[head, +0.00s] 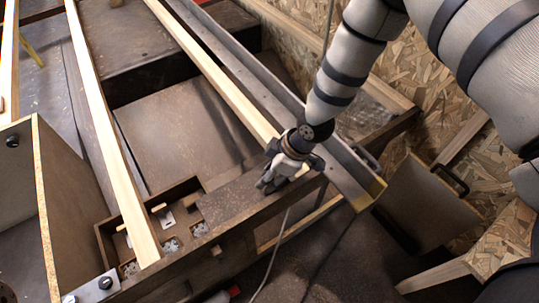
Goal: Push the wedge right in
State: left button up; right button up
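My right gripper (272,182) points down and left, low over the brown board at the end of a pale batten (232,92). Its dark fingers are at or close to the board's edge; I cannot tell if they touch it. A small pale piece (303,171) shows right beside the gripper and may be the wedge, partly hidden by it. I cannot make out its shape or how deep it sits. The fingers are too small and dark to tell whether they are open or shut. My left gripper is not in view.
A wooden tray (103,236) with small metal parts lies left of the gripper. Another pale batten (112,150) crosses it. A long metal rail (345,178) runs just right of the gripper. A thin cable (274,256) hangs below. A tall box (48,215) stands at left.

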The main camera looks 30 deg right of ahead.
jog(key=v, duration=1.2)
jog(key=shift+s, duration=0.1)
